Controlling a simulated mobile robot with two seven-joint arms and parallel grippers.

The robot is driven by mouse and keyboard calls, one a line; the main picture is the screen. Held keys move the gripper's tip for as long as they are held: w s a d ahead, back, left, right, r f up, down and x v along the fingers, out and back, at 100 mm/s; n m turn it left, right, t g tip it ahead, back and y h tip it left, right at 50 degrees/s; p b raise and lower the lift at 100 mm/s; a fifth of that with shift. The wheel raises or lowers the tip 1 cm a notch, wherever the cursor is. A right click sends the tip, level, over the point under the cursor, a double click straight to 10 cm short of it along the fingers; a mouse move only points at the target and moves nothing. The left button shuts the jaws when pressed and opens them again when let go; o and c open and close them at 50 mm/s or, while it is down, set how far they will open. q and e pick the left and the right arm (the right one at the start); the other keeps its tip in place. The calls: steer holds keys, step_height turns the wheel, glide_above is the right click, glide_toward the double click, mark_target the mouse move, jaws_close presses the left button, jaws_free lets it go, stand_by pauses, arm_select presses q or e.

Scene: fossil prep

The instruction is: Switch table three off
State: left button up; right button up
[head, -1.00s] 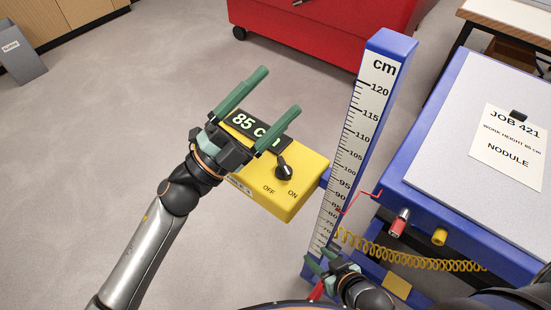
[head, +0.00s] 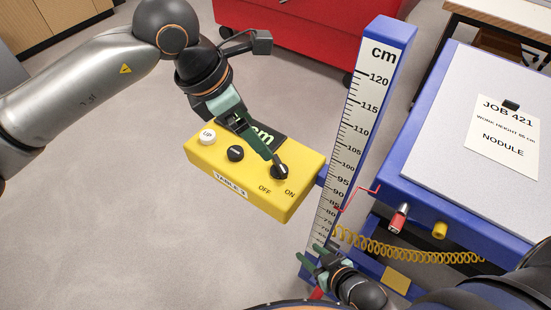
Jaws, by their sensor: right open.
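The yellow control box (head: 225,172), labelled TABLE 3, is left of the blue height post. It has a white UP button (head: 207,137), a black button (head: 235,153) and a black rotary knob (head: 280,172) above the OFF and ON words. Which word the knob points to is unclear. My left gripper (head: 272,160) reaches down over the box, a green finger at or touching the knob; its other finger is not clearly seen. It partly hides the display (head: 262,134), where "cm" shows. My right gripper (head: 316,262) is open, low beside the post's foot.
The blue post (head: 393,50) carries a cm scale. The blue table (head: 420,135) with a JOB 421 sheet (head: 503,128) stands at right. A red bent rod (head: 360,197) and a yellow coiled hose (head: 405,257) lie near the post. A red cabinet (head: 300,35) is behind; the left floor is clear.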

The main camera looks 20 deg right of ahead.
mark_target(279, 164)
arm_select(q)
steer(key=p+x, duration=0.2)
steer(key=x, duration=1)
steer(key=shift+f, duration=0.25)
steer(key=shift+c, duration=0.2)
steer(key=c, duration=1.3)
steer(key=shift+c, duration=0.2)
